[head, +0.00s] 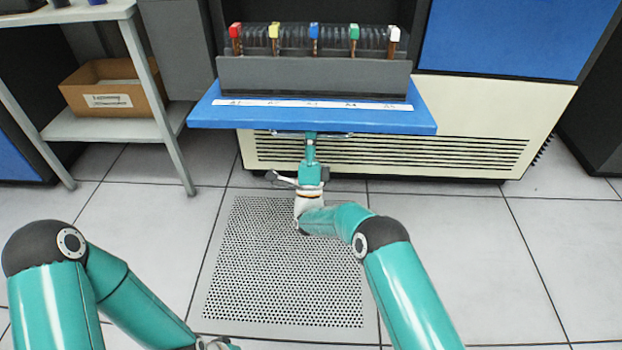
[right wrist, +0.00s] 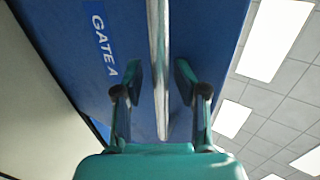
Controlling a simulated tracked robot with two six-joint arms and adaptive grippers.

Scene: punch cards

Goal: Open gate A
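In the right wrist view a blue panel (right wrist: 70,50) carries the label GATE A (right wrist: 104,45). A pale metal bar handle (right wrist: 157,60) runs along it. My right gripper (right wrist: 160,85) is open, one finger on each side of the bar, with a gap on both sides. In the head view my right gripper (head: 311,137) reaches up to the front underside of the blue shelf (head: 420,120), where parts of the bar (head: 275,133) show. My left gripper (head: 218,345) is mostly cut off at the bottom edge.
A grey card tray (head: 310,75) with several colour-tabbed cards stands on the blue shelf. A cream vented cabinet (head: 470,145) is behind. A grey rack (head: 75,127) with a cardboard box (head: 110,92) stands at left. The tiled floor in front is clear, with a perforated tile (head: 285,270).

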